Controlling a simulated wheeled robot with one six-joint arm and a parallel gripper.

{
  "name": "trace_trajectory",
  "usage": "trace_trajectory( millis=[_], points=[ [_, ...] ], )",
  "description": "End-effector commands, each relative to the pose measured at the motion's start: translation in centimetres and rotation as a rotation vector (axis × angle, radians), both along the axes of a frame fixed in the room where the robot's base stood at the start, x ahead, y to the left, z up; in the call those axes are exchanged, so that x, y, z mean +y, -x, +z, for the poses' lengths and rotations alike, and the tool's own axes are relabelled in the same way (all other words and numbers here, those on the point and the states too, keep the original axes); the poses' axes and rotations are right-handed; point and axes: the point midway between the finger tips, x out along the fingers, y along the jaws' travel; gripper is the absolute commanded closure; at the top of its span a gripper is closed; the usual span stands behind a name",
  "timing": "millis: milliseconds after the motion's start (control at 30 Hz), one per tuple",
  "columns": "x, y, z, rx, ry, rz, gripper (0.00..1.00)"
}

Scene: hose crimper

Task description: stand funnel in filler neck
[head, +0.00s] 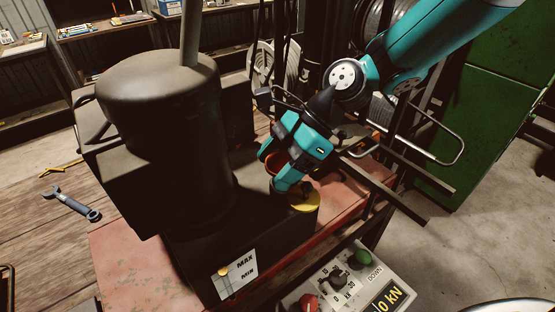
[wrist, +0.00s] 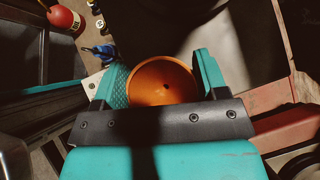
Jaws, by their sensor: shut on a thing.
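The orange-red funnel (head: 275,159) is between the two teal fingers of my gripper (head: 278,167), over the top of the dark tank. In the wrist view the funnel (wrist: 162,80) shows its round bowl between the fingertips (wrist: 163,78), and my gripper is shut on it. A yellow ring (head: 305,203) with a dark centre is on the tank top, just right of and below the front finger; it looks like the filler neck or its collar. The funnel's spout is hidden, so I cannot tell whether it touches anything.
The dark tank (head: 258,245) carries a MAX/MIN gauge label (head: 234,274). A tall motor cylinder (head: 165,140) stands left of my gripper. Metal rails (head: 440,145) are on the right. A control panel (head: 350,285) is in front. A wrench (head: 72,203) lies on the left.

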Motion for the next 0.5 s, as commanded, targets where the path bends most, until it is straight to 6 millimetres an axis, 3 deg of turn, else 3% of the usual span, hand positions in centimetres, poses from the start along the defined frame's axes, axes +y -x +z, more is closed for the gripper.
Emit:
trace_trajectory(
  millis=[400,433,500],
  points=[
    [0.0,0.03,-0.54,0.001,0.0,0.001,0.6],
    [0.0,0.03,-0.54,0.001,0.0,0.001,0.29],
    [0.0,0.03,-0.53,0.001,0.0,0.001,0.13]
  ],
)
